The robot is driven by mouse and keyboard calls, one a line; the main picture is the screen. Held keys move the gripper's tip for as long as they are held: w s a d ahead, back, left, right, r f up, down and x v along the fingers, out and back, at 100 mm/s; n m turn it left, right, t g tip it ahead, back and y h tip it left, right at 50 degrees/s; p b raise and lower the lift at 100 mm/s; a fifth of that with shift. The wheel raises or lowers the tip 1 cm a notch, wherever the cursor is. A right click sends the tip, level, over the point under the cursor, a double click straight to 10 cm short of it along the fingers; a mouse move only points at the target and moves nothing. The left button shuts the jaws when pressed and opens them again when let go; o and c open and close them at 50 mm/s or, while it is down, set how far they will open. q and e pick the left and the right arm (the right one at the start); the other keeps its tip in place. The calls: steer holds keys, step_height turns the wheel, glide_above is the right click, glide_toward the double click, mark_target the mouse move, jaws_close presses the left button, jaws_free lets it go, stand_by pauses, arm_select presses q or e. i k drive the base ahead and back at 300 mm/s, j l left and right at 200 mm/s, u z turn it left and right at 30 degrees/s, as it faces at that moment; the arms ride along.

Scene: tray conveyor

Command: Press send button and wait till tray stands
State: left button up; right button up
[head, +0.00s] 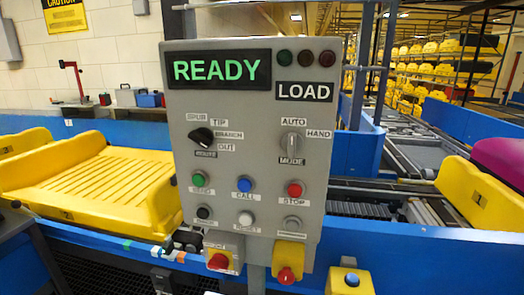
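A grey control panel (255,130) stands upright in the middle of the head view. Its green button (198,179), with a small label that seems to read SEND, is at the left of the button row. The display (217,71) shows READY in green, and a sign beside it reads LOAD. A yellow ribbed tray (95,178) lies on the conveyor left of the panel and looks empty. I cannot tell from one frame whether it is moving. Neither of my grippers shows in the view.
A blue button (245,184) and a red button (294,189) sit beside the green one. Two knobs are above them, a black one (201,138) and a grey one (291,143). Red-topped yellow and white boxes hang below. Another yellow tray (482,197) holds something magenta at right.

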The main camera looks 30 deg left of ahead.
mark_target(199, 180)
steer(key=u, duration=1.35)
